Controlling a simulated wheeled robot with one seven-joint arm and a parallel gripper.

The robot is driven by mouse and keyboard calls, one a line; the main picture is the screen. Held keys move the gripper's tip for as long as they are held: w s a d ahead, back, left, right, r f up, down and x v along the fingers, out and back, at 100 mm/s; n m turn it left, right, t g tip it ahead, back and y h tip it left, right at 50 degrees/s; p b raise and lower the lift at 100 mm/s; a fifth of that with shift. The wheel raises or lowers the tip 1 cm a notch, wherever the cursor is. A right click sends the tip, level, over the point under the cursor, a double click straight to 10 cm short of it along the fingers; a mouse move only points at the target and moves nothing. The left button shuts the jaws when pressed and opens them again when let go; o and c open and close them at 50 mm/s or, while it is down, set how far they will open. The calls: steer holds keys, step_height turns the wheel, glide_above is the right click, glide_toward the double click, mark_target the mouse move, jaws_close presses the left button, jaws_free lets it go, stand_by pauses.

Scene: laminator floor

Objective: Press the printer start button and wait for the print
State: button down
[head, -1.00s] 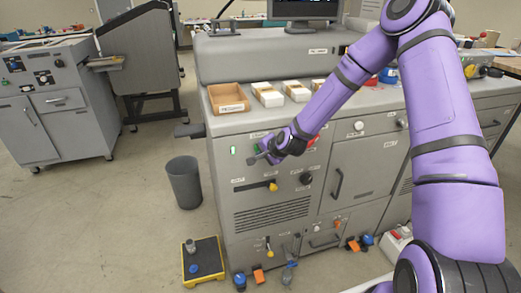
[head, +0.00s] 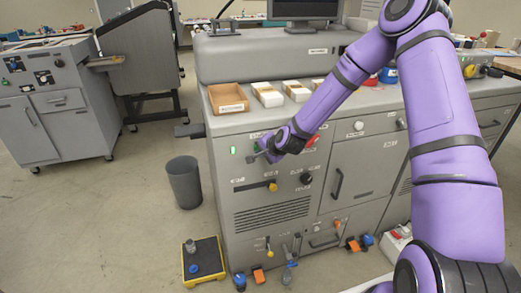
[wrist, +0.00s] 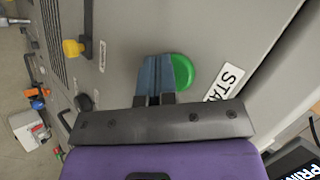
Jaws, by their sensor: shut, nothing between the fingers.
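The green start button (wrist: 183,72) is a round cap on the grey machine front (wrist: 210,30), beside a white label (wrist: 222,82) whose visible letters read "STA". My gripper (wrist: 156,62) is shut and empty. In the wrist view its blue-grey fingers overlap the left part of the button; I cannot tell whether they touch it or press it. In the head view my gripper (head: 252,158) is at the upper left of the machine's front (head: 222,185), and the button is mostly hidden there.
A red button (head: 312,141) is to the right of my gripper. Yellow (head: 272,187) and black (head: 305,179) knobs sit below. An open brown box (head: 228,98) and stacks of cards (head: 268,95) lie on top. A grey bin (head: 184,182) stands on the floor at the left.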

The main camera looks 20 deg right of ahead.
steer(key=shift+s, duration=0.1)
stand_by(0.4)
steer(key=shift+s, duration=0.8)
steer(key=shift+s, duration=2.5)
